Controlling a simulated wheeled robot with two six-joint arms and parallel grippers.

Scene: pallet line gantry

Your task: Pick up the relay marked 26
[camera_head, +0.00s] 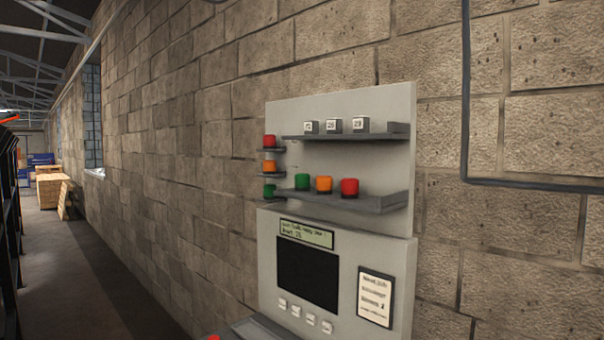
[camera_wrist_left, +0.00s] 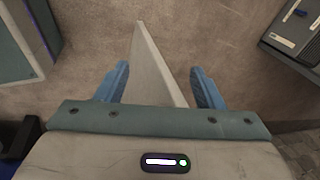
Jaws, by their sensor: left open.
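Three small pale relays with number labels stand in a row on the upper shelf (camera_head: 345,137) of a grey wall panel in the head view. The middle relay (camera_head: 334,125) seems to read 26, though the print is small. The left relay (camera_head: 311,127) looks like 12 or 72, and the right relay (camera_head: 360,125) like 29. My left gripper (camera_wrist_left: 161,70) shows only in the left wrist view, with its blue fingers spread wide and nothing held. No relay shows in that view. My right gripper is in neither view.
A lower shelf (camera_head: 370,203) holds green, orange and red caps; small side ledges hold red, orange and green ones. Below are a display (camera_head: 306,233), a dark screen (camera_head: 307,275) and buttons. A pale wedge-shaped piece (camera_wrist_left: 153,62) shows beyond my left fingers. The aisle floor (camera_head: 60,260) lies left.

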